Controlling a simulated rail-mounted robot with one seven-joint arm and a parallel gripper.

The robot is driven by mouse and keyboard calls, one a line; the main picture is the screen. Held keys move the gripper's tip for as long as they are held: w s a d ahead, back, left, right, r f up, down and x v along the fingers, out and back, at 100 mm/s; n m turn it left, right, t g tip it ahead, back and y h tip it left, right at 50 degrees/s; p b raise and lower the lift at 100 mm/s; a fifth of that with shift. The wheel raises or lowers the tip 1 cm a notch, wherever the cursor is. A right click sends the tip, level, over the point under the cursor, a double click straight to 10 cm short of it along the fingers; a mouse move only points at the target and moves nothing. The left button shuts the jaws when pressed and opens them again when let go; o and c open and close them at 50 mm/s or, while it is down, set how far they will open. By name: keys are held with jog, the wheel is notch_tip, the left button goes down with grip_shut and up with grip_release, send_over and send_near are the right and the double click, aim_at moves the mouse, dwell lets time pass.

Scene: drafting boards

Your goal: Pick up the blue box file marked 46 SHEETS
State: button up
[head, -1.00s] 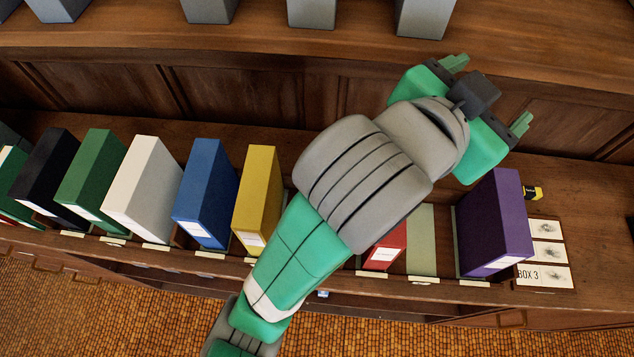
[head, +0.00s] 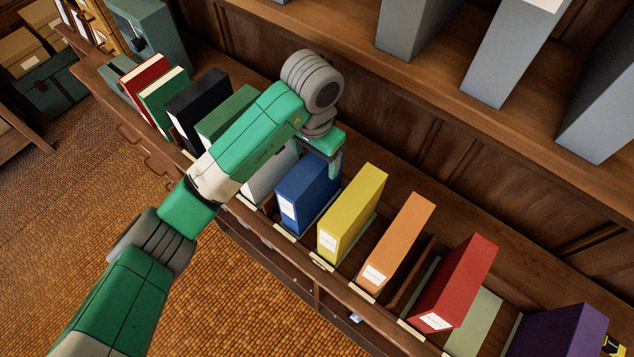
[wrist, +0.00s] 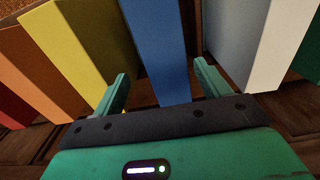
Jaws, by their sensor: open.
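The blue box file (head: 308,192) stands upright in the row on the shelf, between a white file and a yellow one. Its front carries a white label too small to read. In the wrist view the blue file (wrist: 158,45) lies between the two fingers. My gripper (head: 335,162) is at the back upper edge of the blue file, partly hidden by my arm. In the wrist view my gripper (wrist: 163,82) is open, with one finger on each side of the blue file and visible room on both sides.
The yellow file (head: 352,212) stands close on the right, then an orange (head: 397,246) and a red file (head: 455,284). The white file (head: 268,176) is on the left, partly behind my arm. Grey boxes (head: 515,48) stand on the higher shelf.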

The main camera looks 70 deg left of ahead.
aim_at(312, 188)
jog(key=shift+s+a+f, duration=0.25)
jog(key=shift+s+a, duration=0.15)
jog(key=shift+s, duration=0.1)
notch_tip(312, 188, down, 8)
jog(key=shift+d+r, duration=0.1)
jog(key=shift+d, duration=0.05)
jog(key=shift+r, duration=0.1)
grip_shut()
